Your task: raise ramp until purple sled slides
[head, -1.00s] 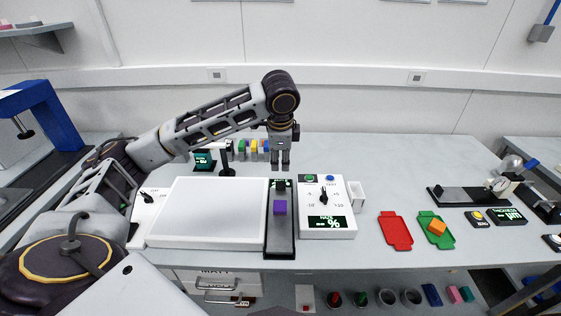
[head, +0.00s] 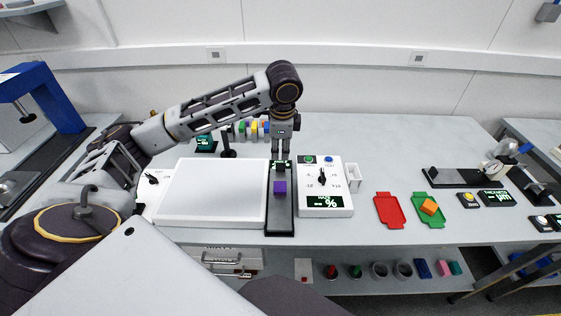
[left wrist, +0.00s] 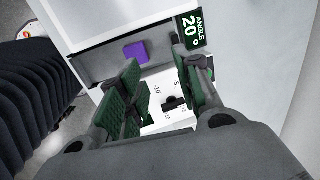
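The purple sled (head: 280,187) sits on the dark ramp (head: 280,220), a narrow strip between a white panel and a white control box. The sled also shows in the left wrist view (left wrist: 135,51). A small display reading "ANGLE 20°" (left wrist: 190,30) is at the ramp's end in that view. My left gripper (head: 281,157) points down at the ramp's far end, beyond the sled. In the left wrist view its green-padded fingers (left wrist: 165,85) are apart, with a gap between them. Whether they touch the ramp cannot be told. My right gripper is in neither view.
The white control box (head: 324,190) with a dial stands right of the ramp, the white panel (head: 212,195) left. A red tray (head: 389,210) and a green tray (head: 421,224) with an orange block lie further right. Colored blocks stand behind; bare table lies at back right.

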